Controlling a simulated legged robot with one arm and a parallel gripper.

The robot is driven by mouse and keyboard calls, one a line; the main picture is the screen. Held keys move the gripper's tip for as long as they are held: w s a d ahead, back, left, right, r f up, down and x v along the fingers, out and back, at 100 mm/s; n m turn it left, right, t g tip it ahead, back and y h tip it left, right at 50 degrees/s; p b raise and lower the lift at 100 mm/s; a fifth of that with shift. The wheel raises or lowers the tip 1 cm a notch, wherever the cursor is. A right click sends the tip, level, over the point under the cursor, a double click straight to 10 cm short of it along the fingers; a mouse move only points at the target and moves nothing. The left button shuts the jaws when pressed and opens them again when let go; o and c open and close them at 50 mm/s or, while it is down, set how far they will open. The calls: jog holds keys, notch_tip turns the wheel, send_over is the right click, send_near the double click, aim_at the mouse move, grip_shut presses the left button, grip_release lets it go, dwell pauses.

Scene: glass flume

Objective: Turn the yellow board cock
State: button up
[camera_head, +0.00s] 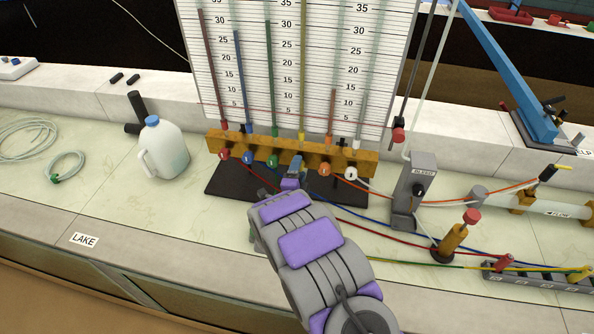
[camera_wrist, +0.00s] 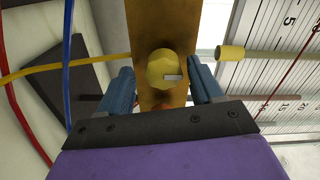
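The yellow board cock (camera_wrist: 171,70) is a round ridged knob with a pale mark, on the brass manifold bar (camera_wrist: 150,20). In the wrist view it sits between my gripper's (camera_wrist: 163,85) two blue fingers, with a gap on each side. The fingers are open and nothing is held. In the head view my gripper (camera_head: 293,168) is at the front of the brass bar (camera_head: 215,140) and hides the yellow cock. Red, blue and green cocks (camera_head: 272,160) show to its left, and orange and white cocks (camera_head: 351,173) to its right.
The scaled tube board (camera_head: 345,60) stands behind the bar. A black base (camera_head: 235,185) lies under it. A white jug (camera_head: 163,148) stands at left, a grey post (camera_head: 412,190) at right. Coloured hoses (camera_head: 385,258) run across the bench to the right.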

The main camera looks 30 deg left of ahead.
jog(key=shift+s+r, duration=0.1)
jog(key=p+v, duration=0.2)
jog(key=v, duration=1.5)
jog(key=shift+d, duration=0.1)
